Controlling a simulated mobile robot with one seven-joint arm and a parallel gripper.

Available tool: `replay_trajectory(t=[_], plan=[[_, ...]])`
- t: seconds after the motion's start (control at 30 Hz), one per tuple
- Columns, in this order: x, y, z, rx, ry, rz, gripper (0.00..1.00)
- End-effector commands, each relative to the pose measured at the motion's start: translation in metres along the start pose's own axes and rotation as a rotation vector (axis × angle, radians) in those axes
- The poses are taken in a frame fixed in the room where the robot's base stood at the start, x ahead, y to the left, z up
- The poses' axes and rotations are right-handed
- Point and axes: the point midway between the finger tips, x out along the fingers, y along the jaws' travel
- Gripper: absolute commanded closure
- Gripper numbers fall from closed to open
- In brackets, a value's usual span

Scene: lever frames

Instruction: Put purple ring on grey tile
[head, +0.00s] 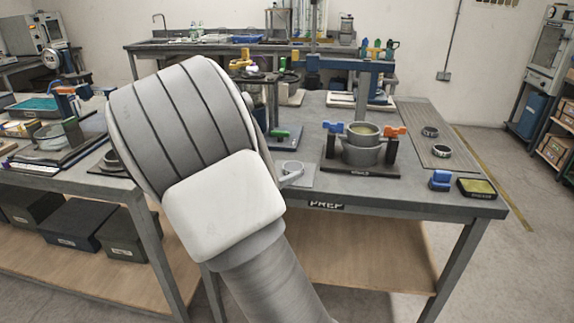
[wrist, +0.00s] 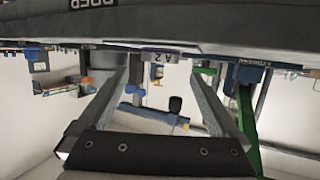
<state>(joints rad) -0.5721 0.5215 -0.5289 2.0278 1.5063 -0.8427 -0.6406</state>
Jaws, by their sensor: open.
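I cannot make out a purple ring for certain in either view. In the wrist view, a small purple piece marked "A 2" (wrist: 161,54) shows at the table edge, between and just beyond my fingertips; its full shape is hidden. My gripper (wrist: 160,68) is open, with nothing between its fingers. In the head view my own arm hides the gripper and the middle-left of the table. A flat light grey square (head: 303,181), perhaps the grey tile, lies near the table's front edge, partly behind my arm. A grey loop-shaped part (head: 292,178) shows over it.
A dark stand with a grey pot (head: 361,152) and orange and blue knobs stands right of the square. A blue block (head: 439,180) and a yellow-topped box (head: 477,188) sit at the front right corner.

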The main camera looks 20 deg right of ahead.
Motion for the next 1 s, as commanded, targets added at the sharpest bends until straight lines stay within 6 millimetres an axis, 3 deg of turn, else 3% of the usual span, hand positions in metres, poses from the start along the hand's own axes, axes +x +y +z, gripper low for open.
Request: replay_trajectory(t=[0.1, 0.23, 0.53, 0.67, 0.77, 0.9, 1.0], plan=[[-0.029, -0.001, -0.004, -0.001, -0.001, -0.003, 0.01], [-0.052, 0.0, -0.003, 0.0, -0.001, -0.003, 0.01], [-0.073, -0.005, -0.004, 0.019, -0.028, -0.05, 0.01], [-0.081, -0.024, -0.015, 0.068, -0.118, -0.217, 0.01], [-0.099, -0.041, -0.029, 0.103, -0.213, -0.405, 0.01], [-0.141, -0.051, -0.048, 0.102, -0.336, -0.654, 0.01], [-0.177, -0.043, -0.057, 0.06, -0.414, -0.806, 0.01]])
